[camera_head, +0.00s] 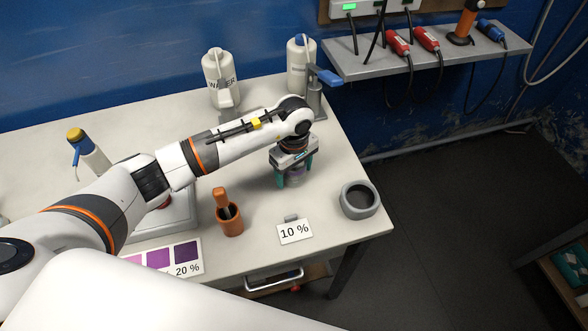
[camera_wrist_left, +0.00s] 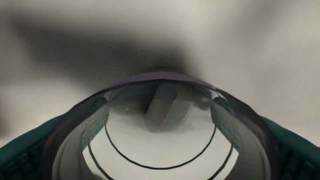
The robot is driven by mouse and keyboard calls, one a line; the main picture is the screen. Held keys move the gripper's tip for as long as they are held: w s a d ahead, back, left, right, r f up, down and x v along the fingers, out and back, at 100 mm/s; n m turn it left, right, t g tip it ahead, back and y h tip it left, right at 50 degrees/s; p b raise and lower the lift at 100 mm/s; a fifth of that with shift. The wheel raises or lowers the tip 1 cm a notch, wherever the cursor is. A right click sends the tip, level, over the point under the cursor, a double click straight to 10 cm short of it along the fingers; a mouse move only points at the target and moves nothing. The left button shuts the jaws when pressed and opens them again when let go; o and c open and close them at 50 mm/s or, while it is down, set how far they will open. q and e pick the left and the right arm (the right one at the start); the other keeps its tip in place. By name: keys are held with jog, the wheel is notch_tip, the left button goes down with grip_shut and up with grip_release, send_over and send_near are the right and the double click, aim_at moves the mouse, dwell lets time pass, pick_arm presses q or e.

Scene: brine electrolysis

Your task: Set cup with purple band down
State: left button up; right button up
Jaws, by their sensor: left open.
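The cup with the purple band (camera_head: 296,172) stands on the white table, between the fingers of my left gripper (camera_head: 294,178). In the left wrist view the glass cup (camera_wrist_left: 160,125) fills the lower middle, its purple band showing along the far rim. The teal fingers lie on either side of it, at the lower left and lower right. The left gripper is open around the cup. Much of the cup is hidden by the gripper in the head view. My right gripper is not in view.
A "10 %" card (camera_head: 294,231) and a grey round bowl (camera_head: 359,199) stand nearer the table's front right edge. An orange holder (camera_head: 229,217) is to the left. White bottles (camera_head: 220,80) stand at the back, with a blue-handled tap (camera_head: 322,77) behind the gripper.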

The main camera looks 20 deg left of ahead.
pick_arm(q)
jog(key=shift+r, duration=0.25)
jog(key=shift+w+r, duration=0.1)
jog(key=shift+r, duration=0.3)
notch_tip(320, 180, up, 11)
jog(key=b, duration=0.3)
